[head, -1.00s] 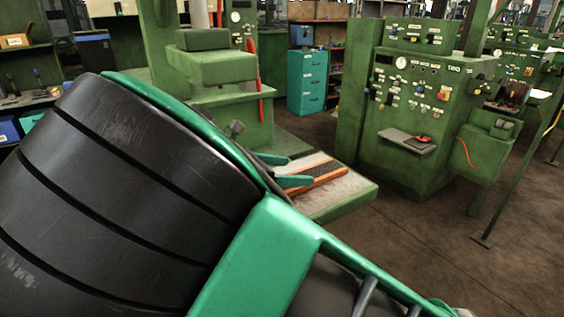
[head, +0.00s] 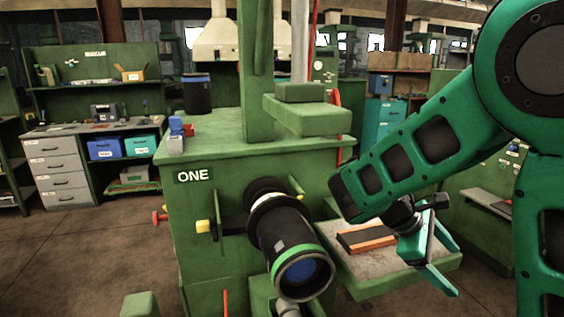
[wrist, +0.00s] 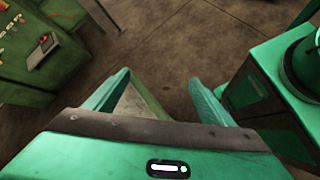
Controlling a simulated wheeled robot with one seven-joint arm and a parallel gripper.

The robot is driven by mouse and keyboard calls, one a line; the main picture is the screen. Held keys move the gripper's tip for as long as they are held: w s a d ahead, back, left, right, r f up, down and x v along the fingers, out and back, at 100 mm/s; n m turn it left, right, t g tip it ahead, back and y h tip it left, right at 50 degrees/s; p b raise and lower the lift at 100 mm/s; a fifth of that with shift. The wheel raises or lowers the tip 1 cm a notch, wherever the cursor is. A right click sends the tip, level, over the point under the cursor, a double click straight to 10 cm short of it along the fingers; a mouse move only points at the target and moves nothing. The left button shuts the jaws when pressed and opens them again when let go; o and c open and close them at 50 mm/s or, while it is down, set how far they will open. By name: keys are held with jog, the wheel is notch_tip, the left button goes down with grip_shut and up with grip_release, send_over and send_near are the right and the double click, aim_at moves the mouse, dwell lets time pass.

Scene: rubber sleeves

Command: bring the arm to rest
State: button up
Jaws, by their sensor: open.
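My arm reaches in from the right in the head view, bent at the elbow. My gripper (head: 456,271) points down and to the right beside the table of the green machine marked ONE (head: 205,225). Its two green fingers are spread apart with nothing between them. In the wrist view the open gripper (wrist: 159,78) shows bare floor and a corner of the machine's table between its fingers.
A black cylinder with a green band (head: 290,248) juts from the machine's front. A black pad with orange edges (head: 366,238) lies on the machine's pale side table (head: 385,277). A workbench with drawers (head: 60,172) stands at the left.

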jog(key=s+d+f+m+g+y, duration=0.1)
jog(key=s+d+f+m+y, duration=0.2)
jog(key=s+d+m+y, duration=0.55)
jog(key=s+a+r+m+t, duration=0.2)
jog(key=s+m, duration=0.6)
jog(key=s, duration=0.4)
jog(key=shift+a+m+y, duration=0.35)
jog(key=shift+a+y, duration=0.1)
jog(key=shift+a, duration=0.15)
